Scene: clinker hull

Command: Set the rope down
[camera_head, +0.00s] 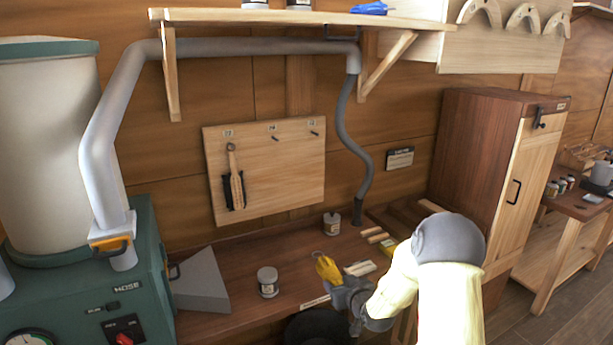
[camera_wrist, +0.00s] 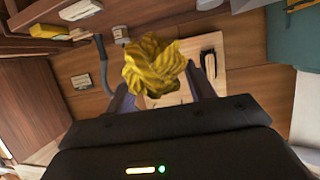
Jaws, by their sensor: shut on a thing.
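The rope is a yellow twisted bundle (camera_head: 328,268), held in my gripper (camera_head: 338,284) above the workbench (camera_head: 236,318). In the wrist view the rope (camera_wrist: 154,66) sits between the two dark fingers of my gripper (camera_wrist: 165,92), which are shut on it. The rope appears to be clear of the bench top, though the head view does not show the gap exactly. My gripper and forearm hide part of the bench under and behind the rope.
Jars (camera_head: 268,282) and (camera_head: 332,223) stand on the bench. Pale wooden blocks (camera_head: 360,268) lie right of the rope. A grey wedge-shaped hood (camera_head: 202,282) is at left, a dark round bin (camera_head: 318,328) in front. A brown cabinet (camera_head: 480,150) stands at right.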

